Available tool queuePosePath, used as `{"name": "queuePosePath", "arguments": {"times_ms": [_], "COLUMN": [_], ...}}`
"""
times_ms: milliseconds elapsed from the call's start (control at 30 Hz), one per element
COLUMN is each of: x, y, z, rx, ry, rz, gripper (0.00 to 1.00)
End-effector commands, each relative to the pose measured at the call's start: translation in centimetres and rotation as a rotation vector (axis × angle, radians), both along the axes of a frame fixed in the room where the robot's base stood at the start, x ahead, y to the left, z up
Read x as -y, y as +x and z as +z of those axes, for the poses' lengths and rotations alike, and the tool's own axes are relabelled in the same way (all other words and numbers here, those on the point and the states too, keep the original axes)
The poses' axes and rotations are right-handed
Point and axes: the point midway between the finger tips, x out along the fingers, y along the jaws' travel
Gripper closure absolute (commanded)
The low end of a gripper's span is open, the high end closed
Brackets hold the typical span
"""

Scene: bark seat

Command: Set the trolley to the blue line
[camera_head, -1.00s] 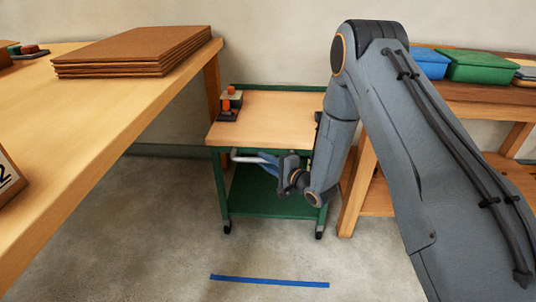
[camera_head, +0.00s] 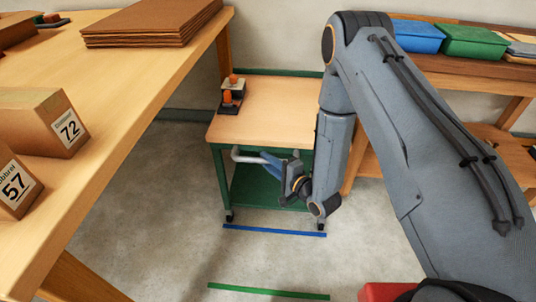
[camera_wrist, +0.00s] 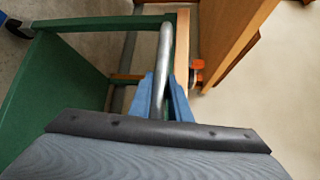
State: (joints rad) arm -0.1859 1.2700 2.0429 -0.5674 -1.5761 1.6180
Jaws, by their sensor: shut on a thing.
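The trolley (camera_head: 265,112) has a green frame, a wooden top and a green lower shelf. It stands between the two benches in the head view. The blue line (camera_head: 275,230) lies on the floor just in front of it. In the wrist view, the blue fingers (camera_wrist: 164,95) close around the handle bar (camera_wrist: 164,50).
A green line (camera_head: 268,291) lies nearer on the floor. Orange-topped items (camera_head: 232,92) stand on the trolley's back left. A wooden bench (camera_head: 120,95) with boxes is on the left. Another bench (camera_head: 470,93) with bins is on the right. A red object (camera_head: 385,291) is at the bottom.

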Motion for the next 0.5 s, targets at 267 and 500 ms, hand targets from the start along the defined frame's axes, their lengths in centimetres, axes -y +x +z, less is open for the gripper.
{"name": "queuePosePath", "arguments": {"times_ms": [267,500], "x": [-0.26,-0.31], "y": [-0.48,-0.49], "z": [-0.03,-0.02], "rx": [-0.001,0.000], "ry": [0.000,0.000], "rz": [0.005,0.007], "gripper": [1.00,0.80]}}
